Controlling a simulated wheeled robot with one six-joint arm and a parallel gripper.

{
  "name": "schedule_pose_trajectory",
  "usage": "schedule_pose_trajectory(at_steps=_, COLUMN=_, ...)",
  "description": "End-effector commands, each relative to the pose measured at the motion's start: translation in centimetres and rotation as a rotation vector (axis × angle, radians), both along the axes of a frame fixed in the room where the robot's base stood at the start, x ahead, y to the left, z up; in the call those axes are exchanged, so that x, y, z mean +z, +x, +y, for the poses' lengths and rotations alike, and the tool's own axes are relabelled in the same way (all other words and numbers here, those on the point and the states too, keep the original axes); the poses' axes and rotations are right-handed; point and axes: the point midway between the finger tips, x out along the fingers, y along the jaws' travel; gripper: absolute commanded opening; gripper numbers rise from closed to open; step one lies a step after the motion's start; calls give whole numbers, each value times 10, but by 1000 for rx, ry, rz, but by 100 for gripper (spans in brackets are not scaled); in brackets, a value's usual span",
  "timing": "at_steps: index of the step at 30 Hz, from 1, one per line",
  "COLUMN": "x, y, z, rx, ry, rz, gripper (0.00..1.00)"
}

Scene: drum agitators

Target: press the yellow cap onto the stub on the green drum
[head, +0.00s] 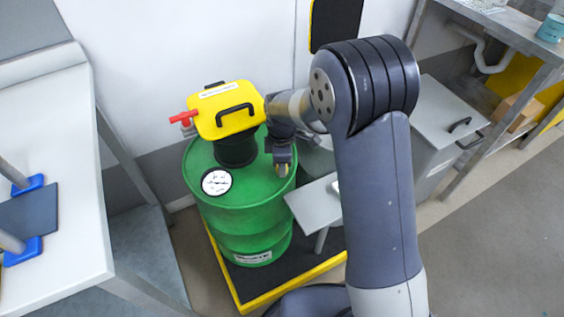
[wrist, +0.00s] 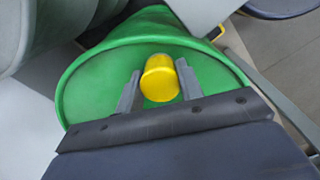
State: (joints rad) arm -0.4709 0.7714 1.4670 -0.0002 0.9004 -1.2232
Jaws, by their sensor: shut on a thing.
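The green drum (head: 245,215) stands upright on a black platform with yellow edges. My gripper (head: 282,166) is over the right side of the drum's top. In the wrist view my gripper (wrist: 158,72) has its two grey fingers on either side of the yellow cap (wrist: 160,84) and is shut on it. The green drum top (wrist: 95,90) lies behind the cap in the wrist view. The stub is not visible; I cannot tell whether the cap touches it.
A yellow agitator housing (head: 225,109) with black handles and a red lever (head: 184,118) stands on the drum, close left of my gripper. A round white dial (head: 216,181) sits on the drum top. A white bench (head: 80,210) is at left, a grey cabinet (head: 440,125) at right.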

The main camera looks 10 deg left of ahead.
Motion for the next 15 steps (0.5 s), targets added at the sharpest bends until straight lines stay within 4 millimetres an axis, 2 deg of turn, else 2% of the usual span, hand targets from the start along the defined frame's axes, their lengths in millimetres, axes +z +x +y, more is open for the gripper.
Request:
schedule_pose_trajectory(at_steps=5, x=-3, y=-1, z=-1, rx=0, ry=-3, rz=5, gripper=14)
schedule_pose_trajectory(at_steps=6, x=-4, y=-1, z=-1, rx=0, ry=-3, rz=6, gripper=39)
schedule_pose_trajectory(at_steps=15, x=-2, y=-1, z=0, rx=0, ry=-1, rz=3, gripper=61)
